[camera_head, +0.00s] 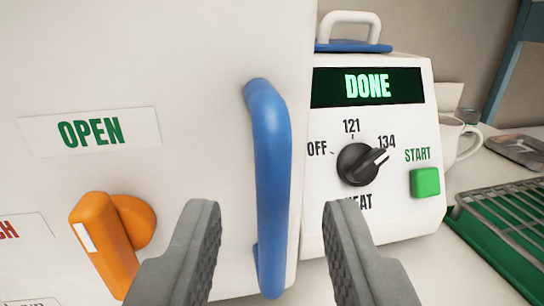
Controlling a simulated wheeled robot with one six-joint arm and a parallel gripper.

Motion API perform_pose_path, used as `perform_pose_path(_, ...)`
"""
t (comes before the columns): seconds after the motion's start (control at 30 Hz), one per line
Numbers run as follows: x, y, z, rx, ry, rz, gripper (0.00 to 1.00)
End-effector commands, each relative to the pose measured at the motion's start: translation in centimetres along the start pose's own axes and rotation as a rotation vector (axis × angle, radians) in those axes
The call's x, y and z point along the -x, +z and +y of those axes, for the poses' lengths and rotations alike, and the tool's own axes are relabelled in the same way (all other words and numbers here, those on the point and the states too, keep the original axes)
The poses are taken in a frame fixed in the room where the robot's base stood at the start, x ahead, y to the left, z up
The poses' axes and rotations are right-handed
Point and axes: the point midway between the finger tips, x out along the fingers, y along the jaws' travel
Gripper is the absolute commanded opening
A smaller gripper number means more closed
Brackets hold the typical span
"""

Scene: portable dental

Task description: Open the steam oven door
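The steam oven's white door (200,60) fills the left of the camera_head view, and I cannot tell from this view whether it is fully closed. A blue upright bar handle (268,170) runs down its right edge. An orange lever (105,235) sits on the door below a green "OPEN" label (90,131). My gripper (270,215) is open, its grey fingers apart in the picture on either side of the handle's lower part. I cannot tell whether they touch it or how far in front they are.
Right of the door is a control panel (400,215) with a "DONE" display (367,87), a black knob (358,164) pointing towards 134 and a green start button (425,182). A white cup (452,135), metal tray (520,150) and green rack (505,230) stand further right.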

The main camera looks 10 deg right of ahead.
Motion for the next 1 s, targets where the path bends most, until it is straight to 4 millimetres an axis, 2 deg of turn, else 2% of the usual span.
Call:
perform_pose_path(0.2,-1.9,0.0,0.1,-0.001,0.001,0.000,0.34)
perform_pose_path(0.57,-2.3,0.0,0.0,0.000,0.000,0.000,0.34)
perform_pose_path(0.6,-2.3,0.0,0.0,0.000,0.000,0.000,0.32)
perform_pose_path(0.77,-2.3,0.0,0.0,0.000,0.000,0.000,0.01)
perform_pose_path(1.0,-2.2,0.0,0.0,0.000,0.001,0.000,0.00)
